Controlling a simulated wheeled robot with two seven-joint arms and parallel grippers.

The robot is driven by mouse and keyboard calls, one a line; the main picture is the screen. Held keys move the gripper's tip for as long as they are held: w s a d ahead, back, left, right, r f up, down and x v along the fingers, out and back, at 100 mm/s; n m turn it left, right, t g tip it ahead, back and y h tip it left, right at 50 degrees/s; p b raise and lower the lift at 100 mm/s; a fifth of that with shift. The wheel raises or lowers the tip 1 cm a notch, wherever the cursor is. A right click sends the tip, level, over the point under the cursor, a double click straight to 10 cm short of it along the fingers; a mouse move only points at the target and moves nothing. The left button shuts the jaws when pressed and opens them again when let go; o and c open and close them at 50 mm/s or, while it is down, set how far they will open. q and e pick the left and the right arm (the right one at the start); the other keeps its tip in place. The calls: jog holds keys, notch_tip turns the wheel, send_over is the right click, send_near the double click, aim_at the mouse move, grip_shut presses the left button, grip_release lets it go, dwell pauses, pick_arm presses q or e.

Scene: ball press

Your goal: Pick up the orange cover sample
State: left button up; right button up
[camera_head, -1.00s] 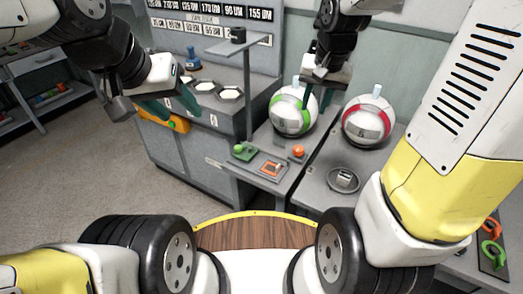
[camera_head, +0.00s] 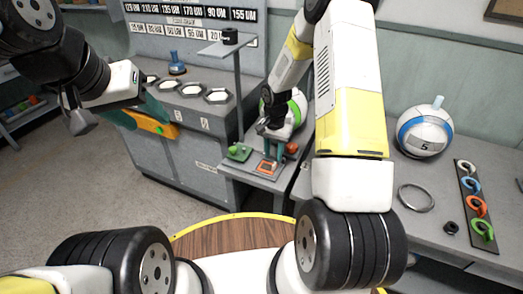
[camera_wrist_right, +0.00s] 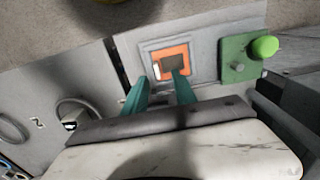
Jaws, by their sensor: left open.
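The orange cover sample (camera_head: 268,167) is a small square with an orange rim, lying on the low grey ledge. It also shows in the right wrist view (camera_wrist_right: 178,49), with a brown and white middle. My right gripper (camera_head: 272,147) points down just above it. In the right wrist view its two teal fingers (camera_wrist_right: 160,84) are apart, with the tip of one overlapping the sample's edge. I cannot tell whether that finger touches it. Nothing shows held between them. My left gripper (camera_head: 152,108) is open and empty by the cabinet at the left, away from the sample.
A green block with a green knob (camera_head: 237,152) stands left of the sample, and an orange-red knob (camera_head: 291,148) right of it. A post with a shelf (camera_head: 228,46) rises behind. A green-striped ball (camera_head: 293,112) stands close behind my right gripper. A blue-striped ball (camera_head: 425,131) stands further right.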

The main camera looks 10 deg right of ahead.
aim_at(267, 165)
notch_tip(267, 165, down, 5)
jog(key=shift+s+d+r, duration=0.1)
jog(key=shift+s+d, duration=0.05)
grip_shut()
